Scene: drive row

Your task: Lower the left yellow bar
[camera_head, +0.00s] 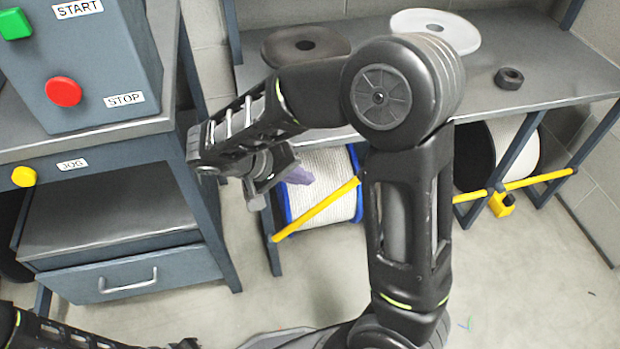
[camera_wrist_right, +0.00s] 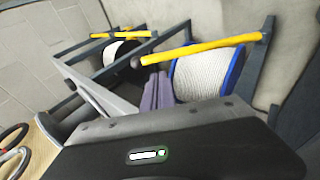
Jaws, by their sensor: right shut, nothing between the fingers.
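The left yellow bar (camera_head: 315,209) crosses in front of a white spool with blue rims (camera_head: 325,190) below the rack shelf. It slants up to the right in the head view, and my right arm hides its right end. It also shows in the right wrist view (camera_wrist_right: 205,47), with a dark knob at one end. My right gripper (camera_head: 303,176) is shut and empty, with purple fingers in front of the spool. In the right wrist view its fingertips (camera_wrist_right: 155,77) are close to the knobbed end; I cannot tell whether they touch.
A second yellow bar (camera_head: 535,182) with a yellow latch (camera_head: 502,204) crosses the right bay. The shelf (camera_head: 550,85) holds discs and a small black ring (camera_head: 509,78). A control box (camera_head: 95,65) stands on the left bench. The floor (camera_head: 530,270) is clear at right.

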